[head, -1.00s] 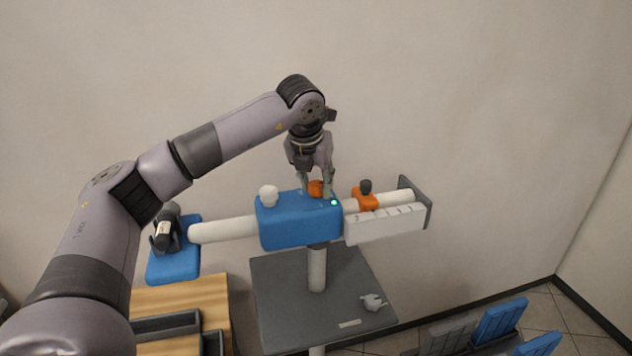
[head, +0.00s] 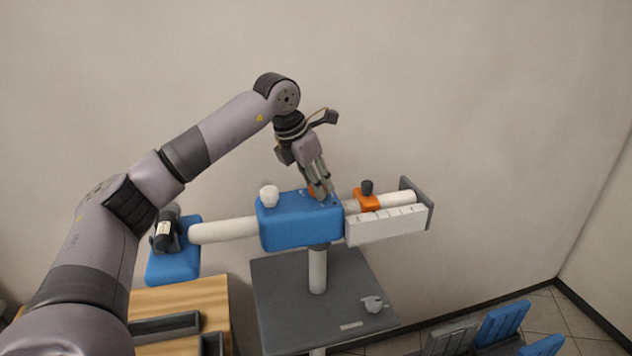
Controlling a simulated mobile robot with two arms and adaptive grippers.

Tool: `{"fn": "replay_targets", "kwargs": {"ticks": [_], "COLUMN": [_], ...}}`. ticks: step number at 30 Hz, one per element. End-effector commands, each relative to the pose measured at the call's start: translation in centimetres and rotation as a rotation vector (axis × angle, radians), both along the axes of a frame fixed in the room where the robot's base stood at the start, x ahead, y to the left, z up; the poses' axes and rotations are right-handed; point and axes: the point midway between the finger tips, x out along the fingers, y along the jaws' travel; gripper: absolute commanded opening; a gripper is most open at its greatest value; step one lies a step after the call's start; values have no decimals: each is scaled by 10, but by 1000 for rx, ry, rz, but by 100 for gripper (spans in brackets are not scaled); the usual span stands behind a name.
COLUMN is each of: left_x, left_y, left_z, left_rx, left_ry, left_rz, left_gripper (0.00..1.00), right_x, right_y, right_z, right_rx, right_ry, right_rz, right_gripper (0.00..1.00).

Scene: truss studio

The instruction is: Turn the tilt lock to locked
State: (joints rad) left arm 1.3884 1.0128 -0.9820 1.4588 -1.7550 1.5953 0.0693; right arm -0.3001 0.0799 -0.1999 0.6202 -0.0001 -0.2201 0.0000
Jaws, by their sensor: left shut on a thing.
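The tilt lock is an orange knob (head: 311,191) on top of the blue housing (head: 285,224), near its right end. Only a small part of it shows, at the left of my fingers. My left gripper (head: 321,194) reaches down from the upper left, tilted, and is shut on the knob. Its fingers hide most of the knob and any lock markings. My right gripper is not in view.
A white knob (head: 269,195) stands on the housing's left end. A white tube carries an orange collar (head: 366,199) with a dark knob and a white stepped block (head: 386,225) at right. Below is a grey table (head: 290,305) with a small white-grey object (head: 373,304).

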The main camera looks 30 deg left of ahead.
Motion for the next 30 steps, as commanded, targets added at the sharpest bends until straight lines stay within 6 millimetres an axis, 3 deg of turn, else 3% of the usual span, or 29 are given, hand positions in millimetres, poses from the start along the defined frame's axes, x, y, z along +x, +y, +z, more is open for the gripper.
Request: {"fn": "replay_targets", "kwargs": {"ticks": [18,30], "left_x": [3,5], "left_y": [3,5], "left_z": [4,3], "left_rx": [-3,0], "left_ry": [-1,-2], "left_rz": [-582,-879], "left_gripper": [5,5], "right_x": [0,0], "right_y": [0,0], "right_z": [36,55], "right_rx": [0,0], "right_ry": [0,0], "right_rz": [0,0], "right_gripper": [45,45]}}
